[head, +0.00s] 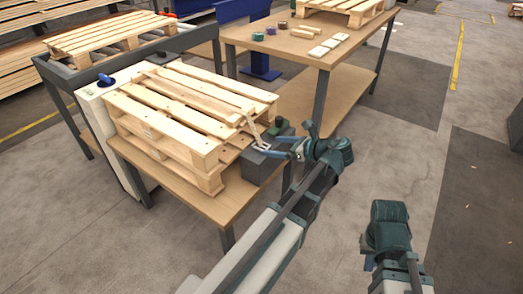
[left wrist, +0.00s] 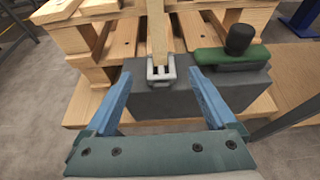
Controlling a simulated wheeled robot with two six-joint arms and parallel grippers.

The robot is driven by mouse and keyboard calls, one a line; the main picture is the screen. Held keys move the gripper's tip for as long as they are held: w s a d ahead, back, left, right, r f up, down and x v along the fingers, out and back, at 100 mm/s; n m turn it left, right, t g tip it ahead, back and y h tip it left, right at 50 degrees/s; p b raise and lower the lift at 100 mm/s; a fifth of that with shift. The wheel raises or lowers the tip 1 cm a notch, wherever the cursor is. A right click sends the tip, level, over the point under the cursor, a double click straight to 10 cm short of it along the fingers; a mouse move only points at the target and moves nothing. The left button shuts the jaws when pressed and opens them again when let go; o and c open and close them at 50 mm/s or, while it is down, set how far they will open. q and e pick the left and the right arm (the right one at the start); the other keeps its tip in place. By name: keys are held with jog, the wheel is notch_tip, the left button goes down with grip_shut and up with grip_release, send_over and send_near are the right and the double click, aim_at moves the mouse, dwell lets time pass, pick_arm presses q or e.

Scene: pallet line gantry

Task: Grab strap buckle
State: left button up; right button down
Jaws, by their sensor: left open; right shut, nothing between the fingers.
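The strap buckle (left wrist: 161,72) is a small pale metal frame at the end of a tan strap (left wrist: 158,32). It hangs at the upper edge of a dark grey block and also shows in the head view (head: 261,144). My left gripper (left wrist: 160,77) is open, with one blue finger on each side of the buckle and a gap to both. The left gripper (head: 267,146) reaches the block from the right in the head view. My right gripper (head: 386,238) is low at the right, away from the pallets; its fingers are hard to make out.
The grey block (left wrist: 150,100) carries a green lever with a black knob (left wrist: 240,38), close to my right-hand finger. Stacked wooden pallets (head: 165,115) rest on a wooden table (head: 215,205). Another table (head: 300,50) holds tape rolls and small blocks.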

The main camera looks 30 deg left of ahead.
aim_at(259, 144)
pick_arm(q)
jog(key=shift+a+f, duration=0.1)
jog(key=shift+a, duration=0.15)
jog(key=b+x, duration=0.2)
jog(key=x, duration=0.3)
jog(key=shift+w+a, duration=0.1)
grip_shut()
dwell(0.3)
